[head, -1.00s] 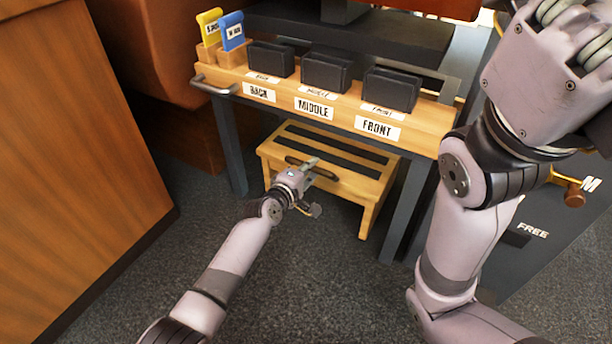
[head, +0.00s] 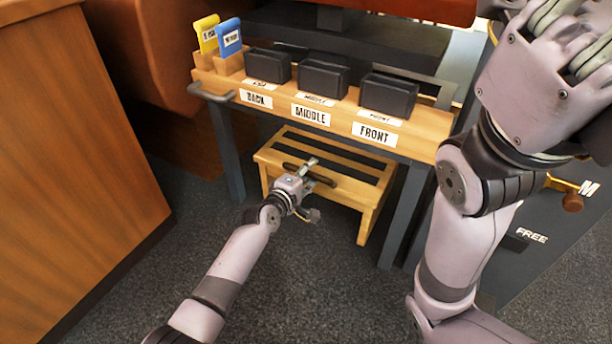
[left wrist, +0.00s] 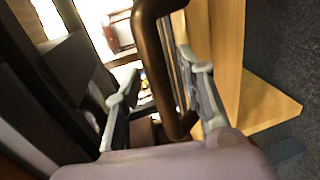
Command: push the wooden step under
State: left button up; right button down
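The wooden step (head: 346,190), pale wood with dark tread strips, stands on the carpet partly beneath the wooden-topped bench (head: 428,134). Its rear is in the bench's shadow. A dark bar handle (head: 325,181) is on its front; in the left wrist view the handle (left wrist: 170,75) looks bronze and runs between my fingers. My left gripper (head: 308,172) is at this handle. In the left wrist view its fingers (left wrist: 164,98) are apart, one on each side of the bar, with a gap at the left finger.
Bench legs (head: 405,215) flank the step. A wooden cabinet (head: 75,160) stands left. The carpet (head: 310,285) before the step is clear.

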pick_arm(q)
jog(key=v, duration=0.7)
jog(key=shift+s+a, duration=0.1)
jog(key=shift+s, duration=0.05)
dwell(0.4)
